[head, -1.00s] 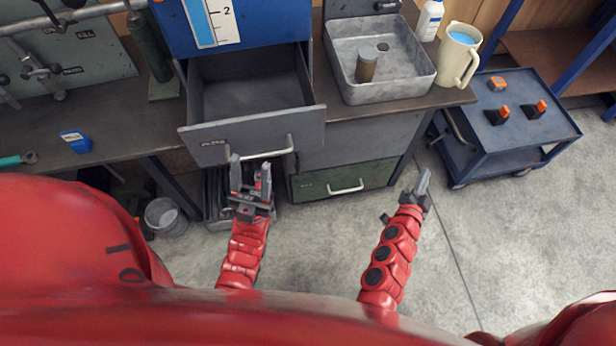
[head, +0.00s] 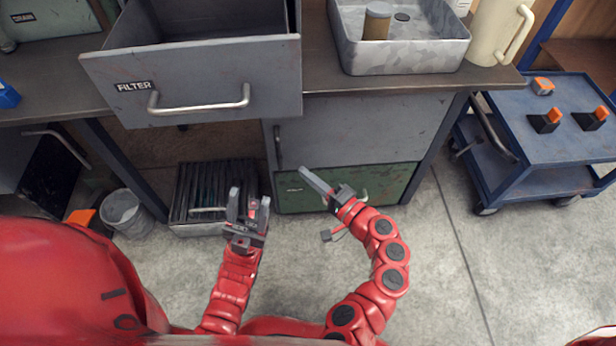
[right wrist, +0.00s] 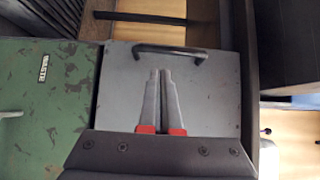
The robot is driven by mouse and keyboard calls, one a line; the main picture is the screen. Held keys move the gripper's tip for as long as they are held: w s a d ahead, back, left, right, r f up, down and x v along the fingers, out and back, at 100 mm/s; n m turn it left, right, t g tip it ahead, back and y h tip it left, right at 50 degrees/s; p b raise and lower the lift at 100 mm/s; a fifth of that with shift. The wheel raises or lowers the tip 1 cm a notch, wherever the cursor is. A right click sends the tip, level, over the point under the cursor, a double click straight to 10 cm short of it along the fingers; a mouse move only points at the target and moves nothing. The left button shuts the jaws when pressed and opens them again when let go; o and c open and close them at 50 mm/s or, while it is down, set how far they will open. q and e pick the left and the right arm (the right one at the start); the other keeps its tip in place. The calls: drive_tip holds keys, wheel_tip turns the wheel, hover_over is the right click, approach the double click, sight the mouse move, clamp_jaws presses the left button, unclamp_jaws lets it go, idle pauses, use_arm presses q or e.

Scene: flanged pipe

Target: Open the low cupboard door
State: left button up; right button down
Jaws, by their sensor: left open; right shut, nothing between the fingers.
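The low cupboard door (head: 365,132) is a grey panel under the worktop and looks shut. Its dark upright handle (head: 278,147) is at its left edge. In the right wrist view, turned sideways, the door (right wrist: 205,100) fills the middle and the handle (right wrist: 170,52) is at the top. My right gripper (head: 304,173) is shut and empty, its tips pointing towards the door, below the handle in that wrist view (right wrist: 161,75); I cannot tell the gap. My left gripper (head: 250,200) is open and empty, low and left of the door, before a file crate.
A grey FILTER drawer (head: 200,85) sticks out above left. A green WASTE drawer (head: 390,185) lies below the door, partly hidden by my right gripper. A file crate (head: 195,229) and a bucket (head: 127,215) stand at left; a blue cart (head: 560,150) stands right.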

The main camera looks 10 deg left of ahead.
drive_tip(key=b, duration=0.2)
approach(273, 148)
drive_tip(key=x, duration=0.3)
drive_tip(key=shift+x, duration=0.8)
drive_tip(key=shift+d+f, duration=0.1)
